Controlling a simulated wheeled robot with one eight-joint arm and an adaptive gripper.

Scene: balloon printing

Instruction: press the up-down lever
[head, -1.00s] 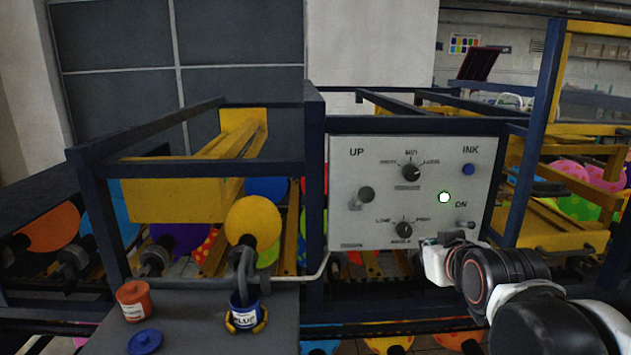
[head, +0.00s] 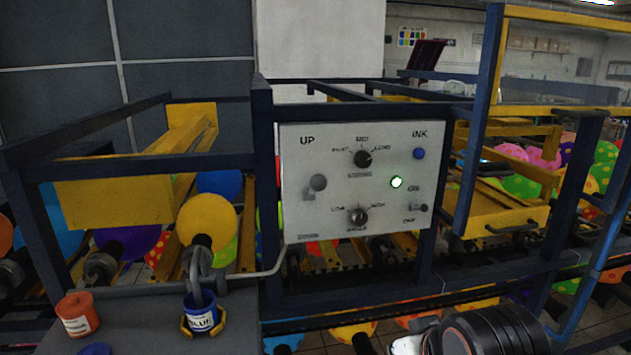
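The white control panel (head: 330,225) stands in the middle of the head view. Under its "UP" label at the left is a round grey lever knob (head: 317,183), which I take to be the up-down lever. A lower label for it is not readable. My gripper (head: 406,346) shows only as a white part at the bottom edge, below and right of the panel and well apart from the lever. Its fingers are cut off or hidden, so open or shut does not show.
The panel also holds two dials, a blue INK button (head: 419,154), a lit green lamp (head: 397,182) and an on/off switch (head: 418,207). Dark blue frame bars surround it. An orange pot (head: 77,314) and a blue ink pot (head: 201,314) stand at the lower left.

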